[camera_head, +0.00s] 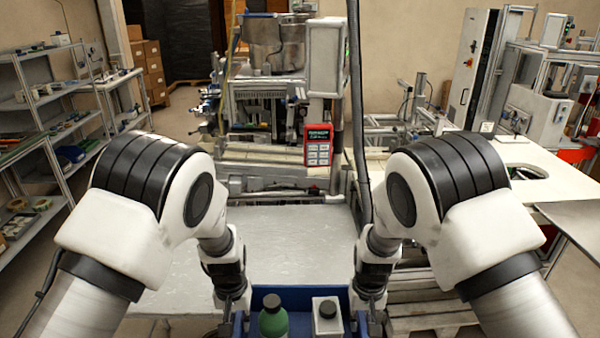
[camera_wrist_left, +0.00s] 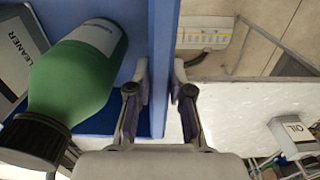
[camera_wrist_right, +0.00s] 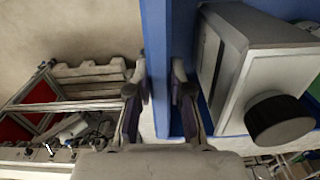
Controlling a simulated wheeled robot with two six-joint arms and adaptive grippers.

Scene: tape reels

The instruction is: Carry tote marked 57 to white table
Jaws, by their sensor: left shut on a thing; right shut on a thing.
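A blue tote (camera_head: 300,293) is at the bottom middle of the head view, cut off by the frame edge. It holds a green bottle (camera_head: 272,318) with a black cap and a white container (camera_head: 327,318) with a black cap. My left gripper (camera_wrist_left: 161,72) is shut on the tote's left wall (camera_wrist_left: 163,30). My right gripper (camera_wrist_right: 161,75) is shut on its right wall (camera_wrist_right: 156,30). No number 57 shows on the visible walls. A pale, whitish table (camera_head: 290,235) lies just beyond the tote; I cannot tell whether the tote touches it.
A machine with a red labelled box (camera_head: 318,145) stands behind the pale table. A white worktop (camera_head: 560,185) with an oval opening is at the right, near a wooden pallet (camera_head: 430,310). Grey shelves (camera_head: 40,100) stand at the left, with open floor beside them.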

